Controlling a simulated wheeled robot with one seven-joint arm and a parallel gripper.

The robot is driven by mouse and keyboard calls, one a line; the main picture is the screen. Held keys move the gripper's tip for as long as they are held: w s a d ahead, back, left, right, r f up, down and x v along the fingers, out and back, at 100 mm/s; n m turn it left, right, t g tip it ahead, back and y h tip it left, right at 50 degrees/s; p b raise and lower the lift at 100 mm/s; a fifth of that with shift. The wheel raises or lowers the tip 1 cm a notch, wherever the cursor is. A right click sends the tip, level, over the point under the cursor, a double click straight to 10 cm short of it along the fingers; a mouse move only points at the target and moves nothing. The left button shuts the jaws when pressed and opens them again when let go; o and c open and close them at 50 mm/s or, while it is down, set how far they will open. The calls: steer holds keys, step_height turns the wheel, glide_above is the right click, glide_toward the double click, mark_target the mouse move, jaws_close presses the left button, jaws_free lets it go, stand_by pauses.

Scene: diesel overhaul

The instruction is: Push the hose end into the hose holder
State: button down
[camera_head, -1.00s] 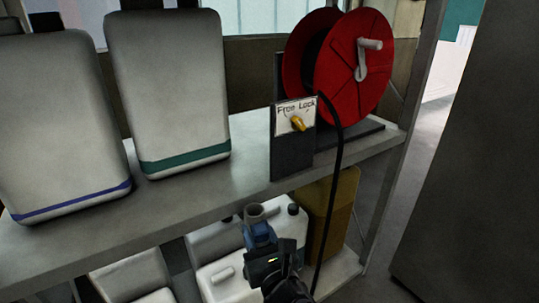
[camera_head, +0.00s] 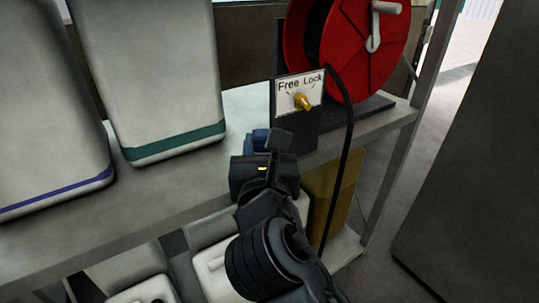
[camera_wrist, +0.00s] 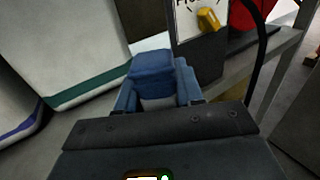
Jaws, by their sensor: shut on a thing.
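My gripper (camera_head: 262,140), with blue fingers, is at the front edge of the shelf, just left of the lever panel's foot. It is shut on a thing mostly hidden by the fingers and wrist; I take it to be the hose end. In the wrist view the blue fingers (camera_wrist: 155,72) are close together above the grey shelf. The black hose (camera_head: 347,150) runs from the red reel (camera_head: 362,45) down past the shelf's front edge, right of my gripper. I cannot make out the hose holder in either view.
A dark panel (camera_head: 293,125) with a yellow lever (camera_head: 303,102) and a "Free Lock" plate stands close beyond my gripper. White canisters (camera_head: 150,75) stand on the shelf (camera_head: 190,180) to the left. A yellow-brown container (camera_head: 338,200) and white jugs are below.

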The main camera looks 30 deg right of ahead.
steer(key=w+f+b, duration=0.2)
steer(key=w+b, duration=0.1)
steer(key=w+f+b, duration=0.1)
steer(key=shift+w+b, duration=0.35)
steer(key=shift+b, duration=0.05)
steer(key=shift+w+p, duration=0.15)
steer(key=shift+p, duration=0.2)
steer(key=shift+p, duration=0.5)
step_height(320, 180, down, 8)
steer(key=b, duration=0.3)
stand_by(3.1)
steer(key=c, duration=0.6)
jaws_free()
steer(key=shift+c, duration=0.2)
steer(key=shift+a+f, duration=0.1)
